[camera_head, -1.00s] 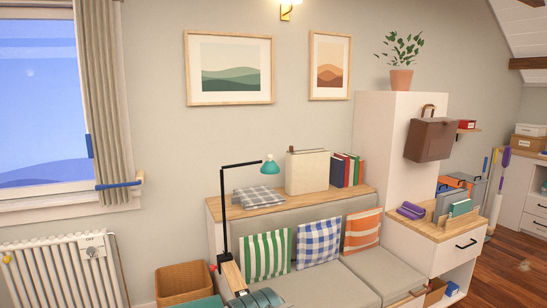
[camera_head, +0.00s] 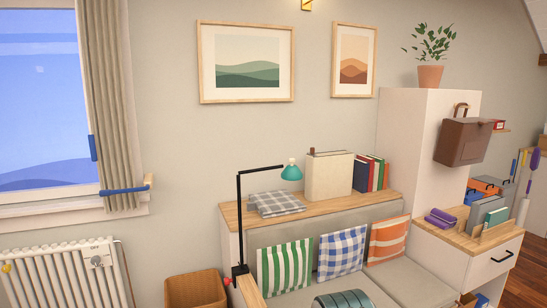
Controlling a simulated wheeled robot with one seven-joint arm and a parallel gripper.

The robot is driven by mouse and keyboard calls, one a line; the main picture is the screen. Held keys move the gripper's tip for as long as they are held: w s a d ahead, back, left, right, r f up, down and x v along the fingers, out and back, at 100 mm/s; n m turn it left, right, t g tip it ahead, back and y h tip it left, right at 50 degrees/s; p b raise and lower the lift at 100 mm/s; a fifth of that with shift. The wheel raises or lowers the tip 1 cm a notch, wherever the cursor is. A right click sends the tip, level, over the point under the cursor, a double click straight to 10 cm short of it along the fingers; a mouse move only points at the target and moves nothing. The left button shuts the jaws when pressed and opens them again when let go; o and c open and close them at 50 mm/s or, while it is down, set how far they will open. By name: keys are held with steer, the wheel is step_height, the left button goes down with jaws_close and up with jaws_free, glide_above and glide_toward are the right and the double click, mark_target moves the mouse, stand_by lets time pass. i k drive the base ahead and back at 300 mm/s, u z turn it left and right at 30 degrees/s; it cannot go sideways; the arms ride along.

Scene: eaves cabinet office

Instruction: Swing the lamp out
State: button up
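The lamp (camera_head: 240,225) has a thin black post, a black horizontal arm and a small teal shade (camera_head: 291,173). Its foot sits at the wooden-topped end of the bench (camera_head: 252,292), at the lower left of the seat. The lamp arm points right, and in the picture the shade overlaps the wall just above the bench's wooden back ledge (camera_head: 330,206). Nothing is seen touching the lamp. My gripper is not in view. A dark teal ribbed shape shows at the bottom edge, cut off by the frame; I cannot tell what it is.
A folded grey checked cloth (camera_head: 275,203), a cream box (camera_head: 329,175) and several books (camera_head: 369,173) stand on the ledge behind the lamp. Striped and checked cushions (camera_head: 341,252) lean along the seat. A wicker basket (camera_head: 195,289) stands left of the lamp foot.

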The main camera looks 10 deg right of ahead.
mark_target(292, 172)
steer(key=i, duration=1.25)
steer(key=z, duration=0.05)
